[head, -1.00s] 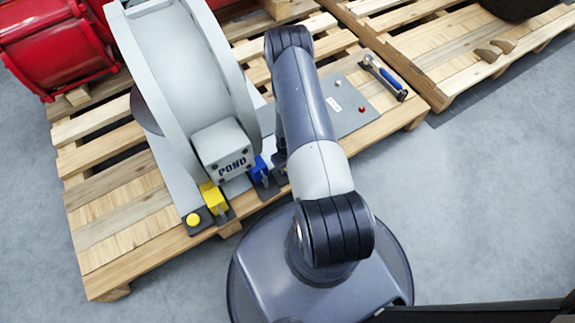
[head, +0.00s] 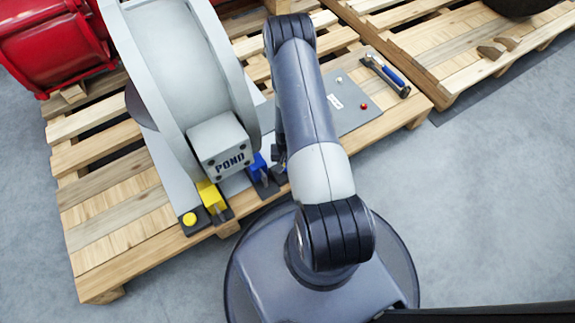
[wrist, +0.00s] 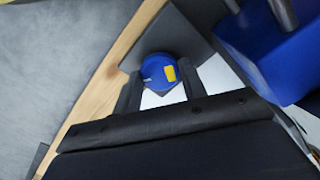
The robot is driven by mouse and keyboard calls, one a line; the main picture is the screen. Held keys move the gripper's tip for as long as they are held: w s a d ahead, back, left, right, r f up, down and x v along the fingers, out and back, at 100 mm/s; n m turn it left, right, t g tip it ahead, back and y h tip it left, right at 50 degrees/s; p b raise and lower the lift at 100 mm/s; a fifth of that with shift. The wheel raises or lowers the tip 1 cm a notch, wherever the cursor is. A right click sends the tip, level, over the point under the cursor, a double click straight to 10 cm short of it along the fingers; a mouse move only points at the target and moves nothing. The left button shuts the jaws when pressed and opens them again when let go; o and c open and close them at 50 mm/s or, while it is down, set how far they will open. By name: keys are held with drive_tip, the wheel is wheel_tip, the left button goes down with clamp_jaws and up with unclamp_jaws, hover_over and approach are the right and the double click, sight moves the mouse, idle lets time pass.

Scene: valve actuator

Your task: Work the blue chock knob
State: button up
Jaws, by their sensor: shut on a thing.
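The blue chock knob (wrist: 157,70) shows in the wrist view as a round blue cap with a yellow mark on its right side. My gripper (wrist: 158,88) has one finger on each side of the knob and is shut on it. In the head view my arm hides the knob, and only a dark sliver of my gripper (head: 280,158) shows beside the arm. The blue chock (head: 262,168) stands just left of there, and its large blue body (wrist: 270,50) fills the upper right of the wrist view.
The grey wheel-like valve body with a block marked POND (head: 222,145) stands left of my arm. A yellow chock (head: 212,196) and yellow knob (head: 190,219) sit at the pallet's (head: 95,275) front edge. Floor is open at right.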

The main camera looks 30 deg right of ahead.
drive_tip(key=m+b, duration=0.2)
drive_tip(key=m, duration=0.2)
drive_tip(key=shift+f+m, duration=0.1)
drive_tip(key=shift+m, duration=0.3)
drive_tip(key=m+b, duration=0.1)
drive_tip(key=m, duration=0.3)
drive_tip(key=shift+m+b, duration=0.3)
drive_tip(key=shift+m, duration=0.1)
drive_tip(key=o, duration=1)
wheel_tip(320, 180, up, 8)
drive_tip(key=p, duration=0.3)
drive_tip(key=shift+f, duration=0.15)
drive_tip(key=shift+f, duration=0.15)
